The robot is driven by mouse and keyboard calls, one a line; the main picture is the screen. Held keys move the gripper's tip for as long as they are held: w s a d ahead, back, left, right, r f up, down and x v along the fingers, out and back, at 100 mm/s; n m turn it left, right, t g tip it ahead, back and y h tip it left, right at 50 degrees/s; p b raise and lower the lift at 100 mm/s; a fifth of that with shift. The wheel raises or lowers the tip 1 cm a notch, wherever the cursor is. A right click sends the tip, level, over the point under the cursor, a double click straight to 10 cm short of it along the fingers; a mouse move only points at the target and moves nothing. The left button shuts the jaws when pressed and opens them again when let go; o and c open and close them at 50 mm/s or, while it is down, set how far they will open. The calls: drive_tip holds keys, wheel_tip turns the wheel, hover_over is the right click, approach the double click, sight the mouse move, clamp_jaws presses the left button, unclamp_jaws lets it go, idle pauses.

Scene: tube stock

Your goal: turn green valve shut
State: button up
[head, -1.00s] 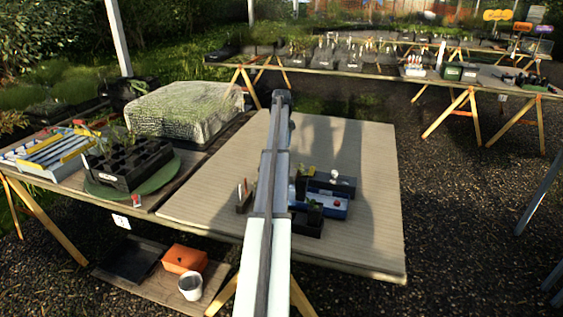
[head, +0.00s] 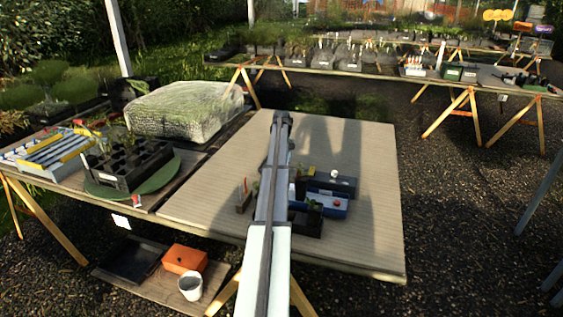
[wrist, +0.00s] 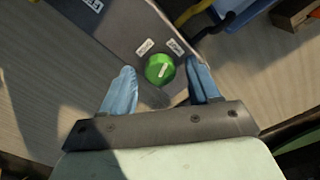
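The green valve (wrist: 157,73) is a round knob with a white pointer bar, on a dark grey plate (wrist: 122,27). The bar leans up and slightly right, toward the right one of two small white labels beyond the knob; the lettering is too small to read surely. My gripper (wrist: 160,66) is open, with a blue-padded finger on each side of the knob in the wrist view. Gaps show between both fingers and the knob, and I cannot tell the height between them. In the head view my arm hides the valve and the fingers.
A blue tray (head: 330,203) and dark boxes sit right of my arm on the bench board (head: 370,235). Left are a black cell tray (head: 118,175) on a green disc and a mesh-covered block (head: 185,108). The board's right side is clear.

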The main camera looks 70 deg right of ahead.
drive_tip(key=c, duration=1)
drive_tip(key=shift+m, duration=2.3)
drive_tip(key=o, duration=1)
drive_tip(key=shift+r, duration=0.1)
wheel_tip(320, 180, up, 14)
drive_tip(key=shift+f, duration=0.15)
drive_tip(key=shift+w, duration=0.1)
